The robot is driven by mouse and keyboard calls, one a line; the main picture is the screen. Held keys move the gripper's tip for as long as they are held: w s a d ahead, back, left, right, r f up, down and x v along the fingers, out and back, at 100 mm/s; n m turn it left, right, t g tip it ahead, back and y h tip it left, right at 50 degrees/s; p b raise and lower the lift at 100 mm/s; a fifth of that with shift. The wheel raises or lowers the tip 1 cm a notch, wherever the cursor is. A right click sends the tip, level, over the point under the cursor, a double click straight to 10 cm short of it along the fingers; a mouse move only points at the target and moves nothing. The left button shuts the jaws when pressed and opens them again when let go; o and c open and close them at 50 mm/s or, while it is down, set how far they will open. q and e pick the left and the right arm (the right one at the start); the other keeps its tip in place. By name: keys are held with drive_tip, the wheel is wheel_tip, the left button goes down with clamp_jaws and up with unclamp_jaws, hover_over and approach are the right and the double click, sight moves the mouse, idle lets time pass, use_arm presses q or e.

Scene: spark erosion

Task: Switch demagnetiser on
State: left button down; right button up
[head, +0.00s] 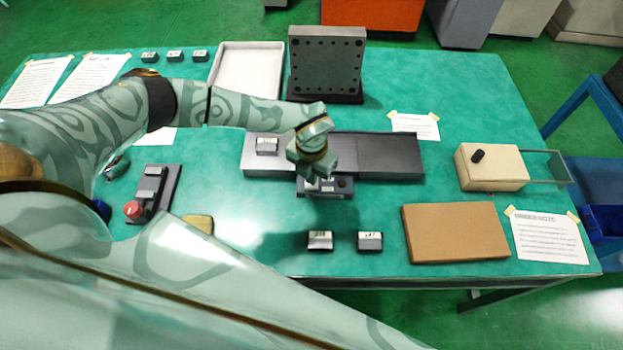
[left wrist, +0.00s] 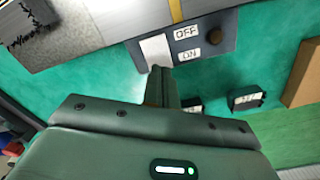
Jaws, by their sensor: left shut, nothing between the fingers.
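The demagnetiser is a long, flat grey plate (head: 385,155) in the middle of the green table. A small dark control box (head: 340,188) sits at its front edge. In the left wrist view the control box (left wrist: 222,55) carries OFF and ON labels, a dark round knob (left wrist: 214,37) and a pale switch piece (left wrist: 154,48). My left gripper (head: 309,182) is shut and empty, over the left part of the control box. In the left wrist view its fingertips (left wrist: 160,72) are at the pale piece's end beside ON; contact cannot be told. My right gripper is out of view.
Two small labelled blocks (head: 320,240) and a brown board (head: 455,232) lie in front. A cream box (head: 490,168) stands right. A dark angle plate (head: 326,65) and white tray (head: 247,70) are behind. A device with a red button (head: 133,209) is left.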

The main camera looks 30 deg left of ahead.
use_arm(q)
drive_tip(key=shift+f+b, duration=0.6)
drive_tip(key=shift+f, duration=0.35)
idle(0.6)
drive_tip(key=shift+r, duration=0.1)
drive_tip(key=shift+r+p, duration=0.6)
drive_tip(key=shift+p, duration=0.1)
wheel_tip(320, 180, up, 6)
drive_tip(key=p, duration=0.5)
drive_tip(key=shift+f, duration=0.2)
